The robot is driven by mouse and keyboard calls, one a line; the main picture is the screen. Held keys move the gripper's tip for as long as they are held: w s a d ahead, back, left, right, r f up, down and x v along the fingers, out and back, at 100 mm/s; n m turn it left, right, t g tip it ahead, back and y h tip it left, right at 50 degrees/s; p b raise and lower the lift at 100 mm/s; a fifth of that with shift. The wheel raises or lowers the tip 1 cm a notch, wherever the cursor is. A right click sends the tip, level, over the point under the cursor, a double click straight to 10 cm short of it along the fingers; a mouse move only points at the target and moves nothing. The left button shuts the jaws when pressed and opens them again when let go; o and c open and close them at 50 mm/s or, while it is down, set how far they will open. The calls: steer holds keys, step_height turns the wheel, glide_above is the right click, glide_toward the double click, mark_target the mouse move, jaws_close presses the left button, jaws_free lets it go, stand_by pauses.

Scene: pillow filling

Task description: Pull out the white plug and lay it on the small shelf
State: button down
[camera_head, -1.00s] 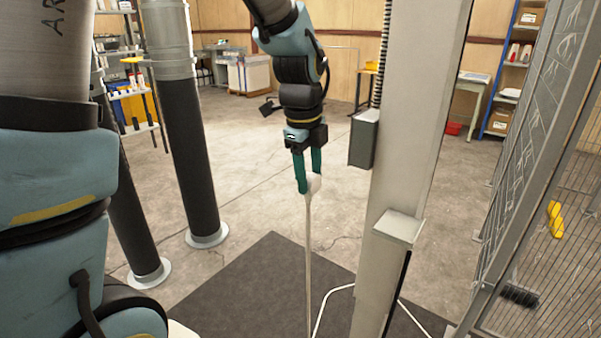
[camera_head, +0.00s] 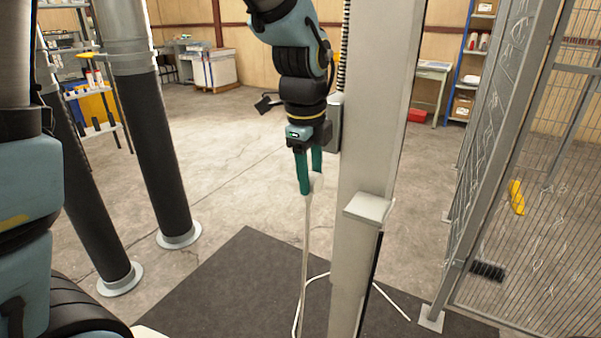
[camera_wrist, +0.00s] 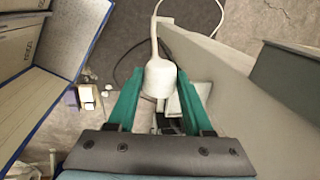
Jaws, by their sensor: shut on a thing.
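My gripper (camera_head: 309,188) points down with its green fingers shut on the white plug (camera_head: 317,183). The plug is held in the air, left of and slightly above the small shelf (camera_head: 369,207) in the head view. A white cord (camera_head: 305,255) hangs from the plug down to the floor mat. The wrist view shows the plug's rounded white body (camera_wrist: 159,77) between the fingertips, its cord running up the picture. The shelf is a small pale plate on the front of the grey post, and its top looks empty.
The grey post (camera_head: 372,110) stands close to the right of my gripper. A wire-mesh fence (camera_head: 545,200) is further right. Dark pipes (camera_head: 160,150) stand at the left. A dark mat (camera_head: 215,285) lies on the floor, with open floor between pipes and post.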

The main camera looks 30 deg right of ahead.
steer(key=b, duration=0.2)
glide_toward(369, 209)
steer(key=shift+w+a+f, duration=0.45)
steer(key=shift+a+f, duration=0.3)
steer(key=shift+a, duration=0.05)
steer(key=shift+w+a+f, duration=0.5)
steer(key=shift+a+f, duration=0.25)
steer(key=shift+s+d+f, duration=0.15)
steer(key=shift+d+f, duration=0.15)
steer(key=shift+d, duration=0.4)
steer(key=shift+s+d+f, duration=0.2)
steer(key=shift+d+f, duration=0.1)
steer(key=shift+d, duration=0.4)
steer(key=shift+s+d+f, duration=0.15)
steer(key=shift+d+f, duration=0.15)
steer(key=shift+d, duration=0.4)
steer(key=shift+f+b, duration=0.35)
steer(key=shift+f, duration=0.2)
steer(key=shift+c, duration=1.1)
jaws_free()
steer(key=shift+c, duration=0.3)
steer(key=shift+o, duration=1.4)
steer(key=shift+f, duration=0.1)
steer(key=shift+s, duration=0.1)
steer(key=shift+a+f, duration=0.1)
